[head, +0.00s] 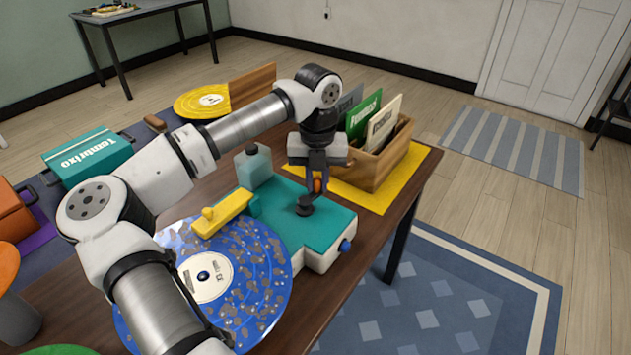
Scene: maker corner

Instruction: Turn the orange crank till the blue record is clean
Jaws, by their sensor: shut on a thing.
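The blue record (258,268) lies flat on the cleaning machine and shows many grey-brown dirt patches around its white label (206,278). A yellow arm piece (222,213) reaches over the record's far edge. The machine's teal top (325,222) is to the right of the record. The orange crank (318,186) stands up above this top, on a dark base. My gripper (317,184) points down and is shut on the orange crank. Its fingers hide part of the crank. My arm covers the left part of the record.
A wooden crate (392,165) with upright sleeves stands on a yellow mat just behind my gripper. A clear bottle (254,168) stands close on the left. A yellow record (203,101) and a teal box (88,157) lie farther back.

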